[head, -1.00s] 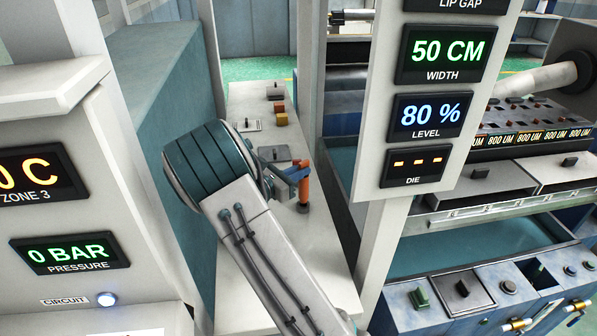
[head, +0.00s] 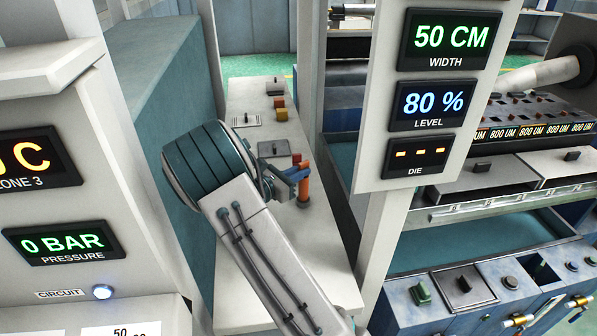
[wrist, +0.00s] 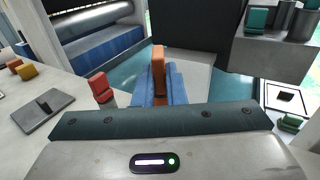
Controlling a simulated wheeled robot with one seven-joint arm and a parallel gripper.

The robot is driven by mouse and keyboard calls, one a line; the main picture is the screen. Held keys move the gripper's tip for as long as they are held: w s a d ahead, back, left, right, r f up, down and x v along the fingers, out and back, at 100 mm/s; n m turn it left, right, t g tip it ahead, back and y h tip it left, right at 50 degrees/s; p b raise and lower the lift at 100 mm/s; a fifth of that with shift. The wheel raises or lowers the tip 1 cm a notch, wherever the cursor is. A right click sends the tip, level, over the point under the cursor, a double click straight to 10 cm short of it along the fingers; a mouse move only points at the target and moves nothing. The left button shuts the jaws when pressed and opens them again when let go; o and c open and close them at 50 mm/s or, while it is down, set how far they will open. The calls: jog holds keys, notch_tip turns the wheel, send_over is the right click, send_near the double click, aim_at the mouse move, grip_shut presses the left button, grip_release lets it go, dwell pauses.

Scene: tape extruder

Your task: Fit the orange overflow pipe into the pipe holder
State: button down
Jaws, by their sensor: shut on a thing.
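My gripper (head: 300,174) has blue fingers and is shut on the orange overflow pipe (head: 304,188). The pipe hangs upright below the fingers over the right part of the pale counter. In the wrist view the orange pipe (wrist: 158,72) stands between the blue fingers. A dark round piece (head: 303,204), perhaps the pipe holder, shows at the pipe's lower end in the head view. I cannot tell whether the pipe is inside it or just above it. The wrist view hides the pipe's lower end behind the fingers.
The pale counter (head: 247,190) carries a red piece (wrist: 100,88) beside the pipe, a yellow block (wrist: 27,72) and a grey plate with a handle (wrist: 42,117). A white post (head: 381,240) with a display panel (head: 430,100) stands close right of my gripper. A teal tank lies beyond.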

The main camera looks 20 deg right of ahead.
aim_at(301, 165)
jog(key=shift+f, duration=0.2)
jog(key=c, duration=1.4)
grip_release()
jog(key=shift+r, duration=0.15)
jog(key=r, duration=0.4)
jog(key=shift+s+d+r, duration=0.2)
jog(key=shift+d, duration=0.05)
jog(key=s+d+r, duration=0.6)
jog(key=s+d, duration=0.1)
jog(key=d, duration=0.1)
jog(key=shift+s+d+r+b, duration=0.15)
jog(key=shift+d+r+b, duration=0.1)
jog(key=shift+b, duration=0.15)
jog(key=shift+a, duration=0.1)
